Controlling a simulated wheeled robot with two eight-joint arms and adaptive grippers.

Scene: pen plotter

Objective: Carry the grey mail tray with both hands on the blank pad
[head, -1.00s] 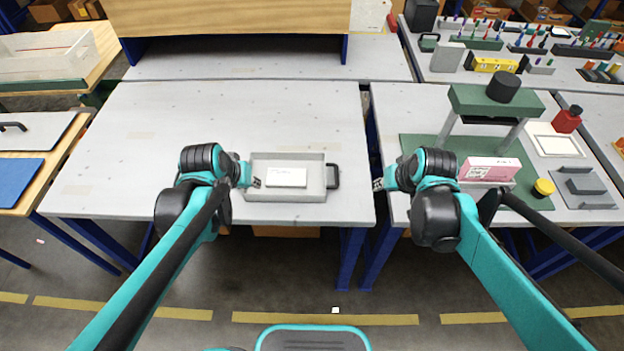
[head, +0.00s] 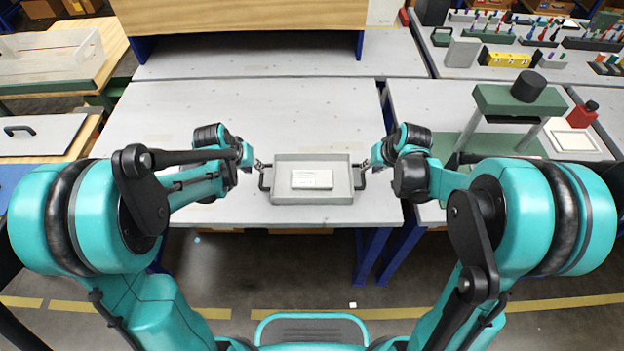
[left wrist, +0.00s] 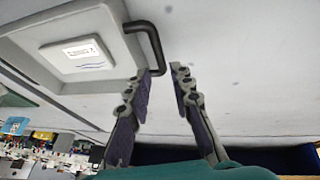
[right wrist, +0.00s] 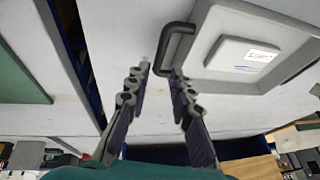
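The grey mail tray (head: 312,198) sits on the pale table near its front edge, with a white labelled packet (head: 312,179) inside. A dark handle stands on each short side. My left gripper (head: 259,164) is open at the left handle (left wrist: 147,38), whose end shows between the fingertips, nearer one finger. My right gripper (head: 367,164) is open at the right handle (right wrist: 176,40), which reaches in between its fingertips. I cannot tell whether either finger touches. I cannot tell which surface is the blank pad.
Free table (head: 250,110) lies behind the tray. A green stand (head: 505,101) and a white square (head: 572,139) are on the right table, across a gap. A grey board (head: 45,132) with a handle lies on the left table. A wooden shelf (head: 235,30) is at the back.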

